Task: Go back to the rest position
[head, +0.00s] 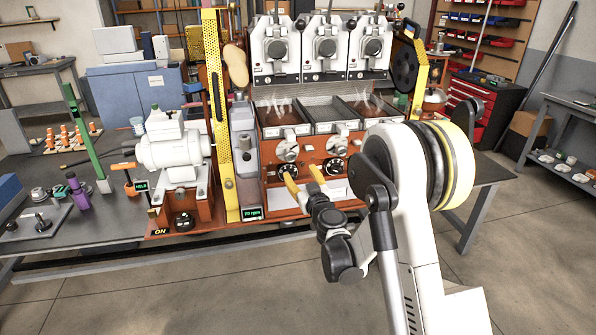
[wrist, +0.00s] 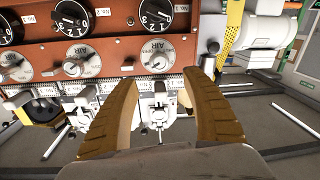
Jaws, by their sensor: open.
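My gripper (head: 304,179) is open and empty in front of the orange-red sample roaster (head: 272,196). Its two yellow-brown fingers stand apart, close to the lower front panel, near the black numbered dials (head: 333,167). In the wrist view my gripper (wrist: 162,105) shows nothing between its fingertips. The wrist picture looks upside down; dials (wrist: 76,18) and silver air knobs (wrist: 83,62) line the panel beyond the fingers. Whether a fingertip touches the panel, I cannot tell. My white arm reaches in from the lower right and hides part of the roaster's right side.
Left and right roaster trays (head: 282,128) steam; the middle tray (head: 322,128) looks empty. A yellow perforated post (head: 244,178) stands left, beside a white motor-like unit (head: 172,152). The dark bench (head: 110,222) carries small tools. A red tool cabinet (head: 487,100) stands behind right. The front floor (head: 190,300) is clear.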

